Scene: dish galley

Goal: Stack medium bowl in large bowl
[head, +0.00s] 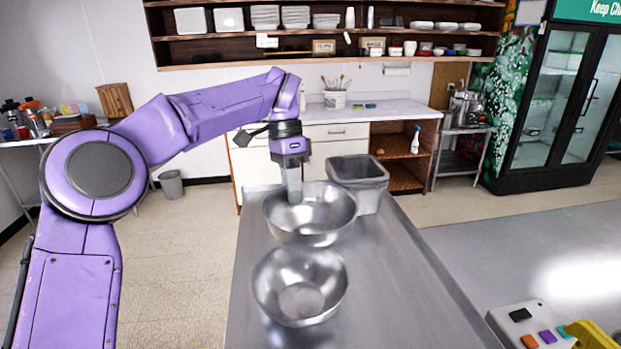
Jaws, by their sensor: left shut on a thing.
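Two shiny metal bowls are at the counter, one behind the other. The nearer bowl (300,300) stands upright on the counter and is empty. The farther bowl (325,225) is just behind it and looks about as wide in the picture. Size alone does not clearly tell me which is medium and which is large. My left gripper (294,195) points down and is shut on the far-side wall of the farther bowl. A finger shows inside that bowl. I cannot tell whether the bowl is lifted off the counter. My right gripper is not in view.
A grey open bin (370,198) stands close behind and right of the farther bowl. The metal counter (400,290) is clear on the right. A panel with coloured buttons (530,325) and a yellow part (590,335) are at the lower right.

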